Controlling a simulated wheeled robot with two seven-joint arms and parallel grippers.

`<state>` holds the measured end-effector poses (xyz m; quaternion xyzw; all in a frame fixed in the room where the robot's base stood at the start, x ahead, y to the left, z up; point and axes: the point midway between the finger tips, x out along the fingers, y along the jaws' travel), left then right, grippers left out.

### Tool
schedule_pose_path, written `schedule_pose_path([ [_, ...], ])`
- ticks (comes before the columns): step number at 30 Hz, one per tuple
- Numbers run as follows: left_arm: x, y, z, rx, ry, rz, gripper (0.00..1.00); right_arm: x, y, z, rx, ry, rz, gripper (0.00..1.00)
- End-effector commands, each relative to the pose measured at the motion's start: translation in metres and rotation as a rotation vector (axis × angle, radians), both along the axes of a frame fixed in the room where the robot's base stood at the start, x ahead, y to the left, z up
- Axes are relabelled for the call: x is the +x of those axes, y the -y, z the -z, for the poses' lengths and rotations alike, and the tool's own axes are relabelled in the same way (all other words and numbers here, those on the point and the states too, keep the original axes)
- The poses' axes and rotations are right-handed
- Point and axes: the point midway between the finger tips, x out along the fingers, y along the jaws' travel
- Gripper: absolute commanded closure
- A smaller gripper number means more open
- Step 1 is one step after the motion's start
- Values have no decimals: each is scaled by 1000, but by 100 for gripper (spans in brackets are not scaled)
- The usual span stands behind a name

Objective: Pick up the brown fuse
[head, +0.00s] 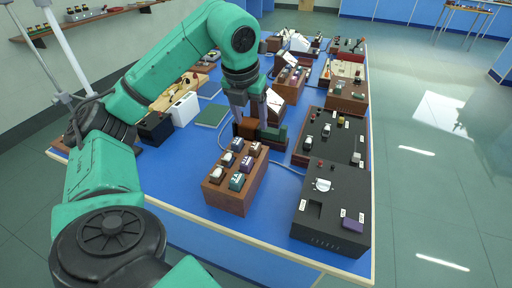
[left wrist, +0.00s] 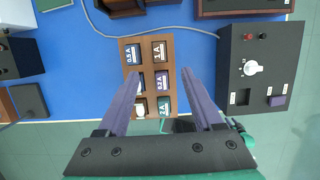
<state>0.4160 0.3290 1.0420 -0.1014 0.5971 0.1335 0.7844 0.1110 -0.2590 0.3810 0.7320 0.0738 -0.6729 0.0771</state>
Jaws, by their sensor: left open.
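The brown fuse (head: 255,149), with a pale label, sits in the far right slot of a brown wooden fuse block (head: 228,201) on the blue bench. In the left wrist view the brown fuse (left wrist: 159,51) reads 1 A, and the block (left wrist: 146,66) lies between my finger lines. My left gripper (head: 248,127) is open and empty, pointing down around the far end of the block; it also shows in the left wrist view (left wrist: 160,73). Its left finger partly hides the block's left column there. My right gripper is not in view.
The same block holds a purple fuse (head: 247,164), a teal fuse (head: 236,182) and several others close together. A black instrument box (head: 318,222) with a white knob stands to the right. A green book (head: 211,116) lies left of the gripper. Bare blue bench lies in front of the block.

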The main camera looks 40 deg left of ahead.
Motion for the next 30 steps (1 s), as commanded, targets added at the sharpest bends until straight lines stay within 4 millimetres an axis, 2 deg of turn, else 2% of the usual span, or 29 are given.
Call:
schedule_pose_path([
  [1, 2, -2, 15, 2, -7, -2, 32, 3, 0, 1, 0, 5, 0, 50],
  [4, 9, -4, 39, 2, -5, -1, 32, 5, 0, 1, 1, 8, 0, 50],
  [11, 18, -7, 69, 1, -4, 0, 32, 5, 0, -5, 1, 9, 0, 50],
  [16, 26, -10, 100, 0, -3, 1, 32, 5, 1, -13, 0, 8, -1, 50],
  [19, 28, -11, 108, 0, -1, 1, 32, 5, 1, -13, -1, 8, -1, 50],
  [24, 29, -11, 109, 0, 0, 1, 32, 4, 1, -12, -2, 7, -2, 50],
  [29, 29, -11, 109, 0, 0, 1, 94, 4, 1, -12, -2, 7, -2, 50],
  [30, 29, -11, 109, 0, 0, 1, 100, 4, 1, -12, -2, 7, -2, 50],
])
